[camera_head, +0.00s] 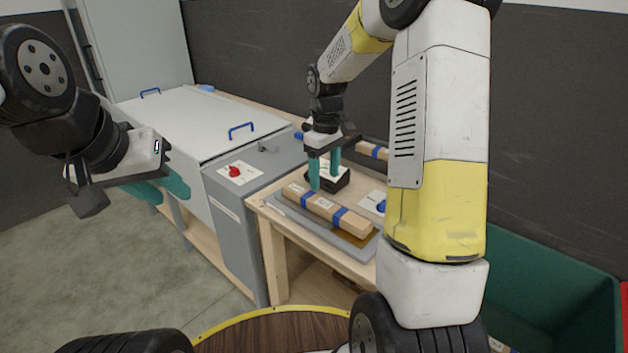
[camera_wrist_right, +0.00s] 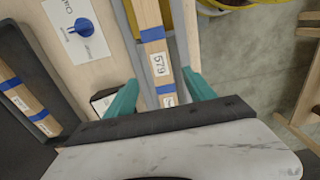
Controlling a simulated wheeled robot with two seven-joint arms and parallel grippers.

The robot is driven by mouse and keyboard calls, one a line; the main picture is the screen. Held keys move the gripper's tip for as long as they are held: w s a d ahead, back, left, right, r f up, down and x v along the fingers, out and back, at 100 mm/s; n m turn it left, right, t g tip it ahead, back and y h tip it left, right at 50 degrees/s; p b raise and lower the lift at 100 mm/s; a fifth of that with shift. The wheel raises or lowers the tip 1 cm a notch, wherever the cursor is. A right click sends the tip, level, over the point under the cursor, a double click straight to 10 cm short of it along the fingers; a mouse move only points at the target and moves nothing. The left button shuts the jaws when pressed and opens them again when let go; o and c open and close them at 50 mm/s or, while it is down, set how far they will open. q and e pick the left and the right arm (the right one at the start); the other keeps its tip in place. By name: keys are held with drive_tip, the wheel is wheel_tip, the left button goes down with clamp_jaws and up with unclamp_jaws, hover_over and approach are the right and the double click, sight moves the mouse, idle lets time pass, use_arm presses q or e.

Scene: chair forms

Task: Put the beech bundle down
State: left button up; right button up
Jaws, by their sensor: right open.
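The beech bundle (camera_head: 328,211), a pale wood bar with blue bands, lies on a grey board (camera_head: 365,238) on the wooden bench. In the right wrist view the bundle (camera_wrist_right: 158,62) shows a label reading 579 and runs between my right fingers. My right gripper (camera_head: 325,172) is open at the bundle's far side in the head view, its teal fingers apart, with a gap either side of the bundle in the wrist view. My left gripper (camera_head: 160,187) hangs empty at the left, away from the bench, its teal fingers apart.
A dark tray (camera_wrist_right: 62,138) beside the board holds another banded bundle (camera_wrist_right: 22,95). A card with a blue knob (camera_wrist_right: 82,28) and a small black box (camera_head: 340,182) sit nearby. A grey cabinet with a red knob (camera_head: 235,171) adjoins the bench; a green bin (camera_head: 535,265) stands right.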

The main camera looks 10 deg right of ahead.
drive_tip(key=s+r+m+t, duration=0.3)
drive_tip(key=s+r, duration=0.6)
drive_tip(key=r, duration=0.3)
drive_tip(key=s+a+r+m+t+y, duration=0.1)
drive_tip(key=s+m, duration=0.1)
drive_tip(key=s, duration=0.5)
drive_tip(key=s+a+r+m+t+y, duration=0.1)
drive_tip(key=s+r+m+t, duration=0.1)
drive_tip(key=s, duration=0.6)
drive_tip(key=shift+s+r, duration=0.15)
drive_tip(key=shift+r, duration=0.1)
